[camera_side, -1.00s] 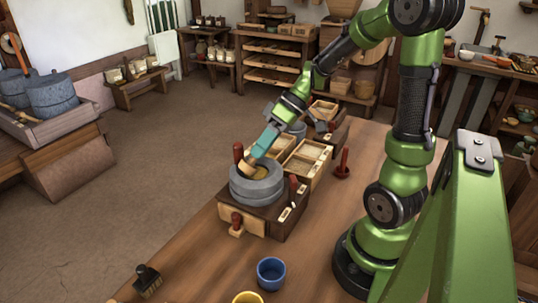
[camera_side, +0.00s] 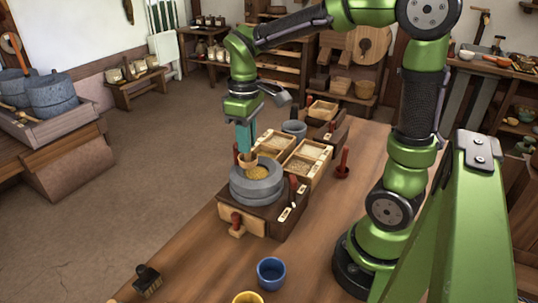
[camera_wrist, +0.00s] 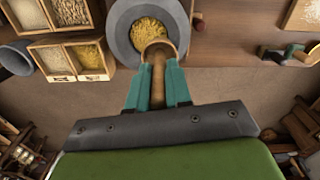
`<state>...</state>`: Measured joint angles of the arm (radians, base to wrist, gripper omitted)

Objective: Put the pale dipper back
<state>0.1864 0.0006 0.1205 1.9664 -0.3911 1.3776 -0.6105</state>
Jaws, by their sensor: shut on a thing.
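My gripper (camera_side: 245,138) has teal fingers and points down above the near quern (camera_side: 256,192). It is shut on the handle of the pale dipper (camera_side: 247,161), a light wooden cup. In the wrist view the dipper (camera_wrist: 158,48) stands out between the fingertips, its cup over the edge of the quern's hollow. The dipper is roughly level in the side view, a little above the stone. Yellow grain (camera_side: 260,174) lies in the quern's hollow; it also shows in the wrist view (camera_wrist: 146,30). I cannot tell whether the cup holds any grain.
Wooden grain boxes (camera_side: 306,160) stand just behind the quern, with another grey stone bowl (camera_side: 295,128) beyond. A red-handled tool (camera_side: 343,165) stands to the right. A blue cup (camera_side: 271,272), a yellow cup (camera_side: 248,298) and a brush (camera_side: 147,281) are near the front.

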